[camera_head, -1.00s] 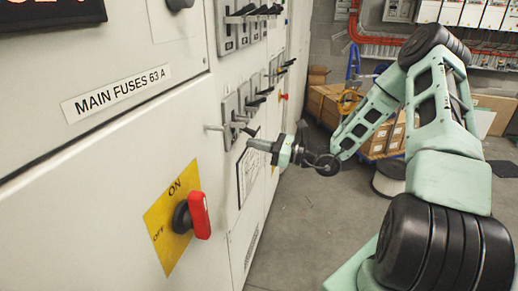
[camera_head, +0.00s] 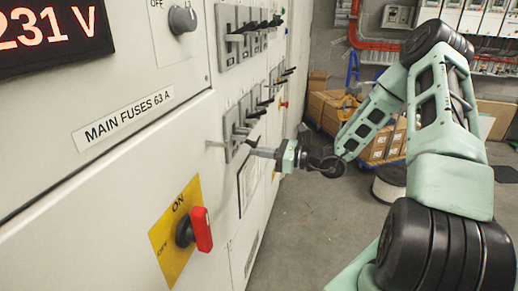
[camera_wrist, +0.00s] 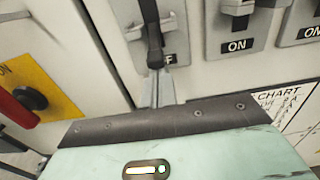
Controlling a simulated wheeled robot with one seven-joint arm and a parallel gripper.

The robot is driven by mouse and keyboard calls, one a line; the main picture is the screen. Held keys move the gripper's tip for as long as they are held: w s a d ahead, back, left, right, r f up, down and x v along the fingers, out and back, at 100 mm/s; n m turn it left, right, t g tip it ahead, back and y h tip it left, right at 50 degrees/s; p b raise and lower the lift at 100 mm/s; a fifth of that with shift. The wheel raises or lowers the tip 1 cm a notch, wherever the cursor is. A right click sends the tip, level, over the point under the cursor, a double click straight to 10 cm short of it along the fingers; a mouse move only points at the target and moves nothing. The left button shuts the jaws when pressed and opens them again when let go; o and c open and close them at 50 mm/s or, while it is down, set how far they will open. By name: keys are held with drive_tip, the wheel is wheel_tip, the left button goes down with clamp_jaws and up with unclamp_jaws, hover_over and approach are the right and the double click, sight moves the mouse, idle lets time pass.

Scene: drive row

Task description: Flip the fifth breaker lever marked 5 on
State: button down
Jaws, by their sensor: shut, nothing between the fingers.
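The breaker levers stand in two rows on the cabinet front. In the head view, the nearest lever of the lower row (camera_head: 241,130) is just above my gripper's tip. My gripper (camera_head: 254,151) points left at the panel, below that row. In the wrist view, my gripper (camera_wrist: 159,90) is shut and empty. Its tips are just below a black lever (camera_wrist: 155,42), touching or nearly so. A partly hidden label beside that lever ends in "F". Two levers to its right carry ON labels (camera_wrist: 237,45). The lever numbers are not readable.
A red rotary switch (camera_head: 200,229) on a yellow plate juts out at the lower left. A display reading 231 V (camera_head: 48,32) and a grey knob (camera_head: 182,19) are above. Boxes on a pallet (camera_head: 378,145) stand behind my arm. The floor beside the cabinet is clear.

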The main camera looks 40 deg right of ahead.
sight(255, 143)
drive_tip(key=r+p, duration=0.1)
drive_tip(key=r+g+p, duration=0.1)
drive_tip(key=p, duration=0.1)
drive_tip(key=r+h+p, duration=0.1)
drive_tip(key=shift+s+d+g+p, duration=0.25)
drive_tip(key=shift+g+p, duration=0.05)
drive_tip(key=shift+g, duration=0.1)
drive_tip(key=r+g+h+p, duration=0.1)
drive_tip(key=p, duration=0.1)
drive_tip(key=r+g+p, duration=0.1)
drive_tip(key=p, duration=0.1)
drive_tip(key=shift+s+h, duration=0.2)
drive_tip(key=shift+h, duration=0.2)
drive_tip(key=shift+d+f+b, duration=0.15)
drive_tip(key=shift+f+b, duration=0.3)
drive_tip(key=shift+f, duration=0.15)
drive_tip(key=shift+r, duration=0.15)
drive_tip(key=shift+r+p, duration=0.6)
drive_tip(key=shift+r, duration=0.1)
